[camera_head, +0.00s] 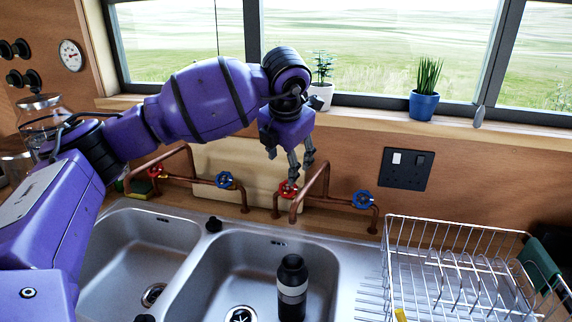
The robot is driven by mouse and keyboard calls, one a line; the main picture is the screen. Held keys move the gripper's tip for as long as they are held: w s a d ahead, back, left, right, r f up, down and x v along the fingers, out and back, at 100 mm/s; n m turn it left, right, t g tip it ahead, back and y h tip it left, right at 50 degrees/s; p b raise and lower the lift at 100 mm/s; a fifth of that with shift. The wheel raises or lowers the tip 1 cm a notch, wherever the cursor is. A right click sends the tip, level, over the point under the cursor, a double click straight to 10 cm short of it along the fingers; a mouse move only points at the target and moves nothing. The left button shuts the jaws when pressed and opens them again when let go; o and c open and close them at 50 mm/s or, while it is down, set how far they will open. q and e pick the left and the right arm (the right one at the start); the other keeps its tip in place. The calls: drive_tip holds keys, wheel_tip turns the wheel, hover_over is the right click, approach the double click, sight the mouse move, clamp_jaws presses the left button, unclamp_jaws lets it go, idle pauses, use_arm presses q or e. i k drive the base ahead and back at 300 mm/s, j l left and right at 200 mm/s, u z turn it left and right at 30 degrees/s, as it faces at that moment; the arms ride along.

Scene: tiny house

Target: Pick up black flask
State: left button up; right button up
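The black flask (292,300) stands upright in the right sink basin (222,282). It is black with a light grey band around its middle, and its base is cut off by the bottom of the picture. My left gripper (300,178) hangs above and behind the flask, close to the copper taps, with its fingers pointing down. It is apart from the flask. Its fingers are spread a little, with a narrow gap and nothing seen between them. My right gripper is not in view.
Copper pipes with red and blue tap wheels (363,199) rise behind the sink. A wire dish rack (455,262) stands to the right. The left basin (140,245) is mostly empty. Potted plants, one in a blue pot (423,106), stand on the windowsill.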

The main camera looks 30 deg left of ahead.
sight(292, 282)
drive_tip(key=k, duration=1)
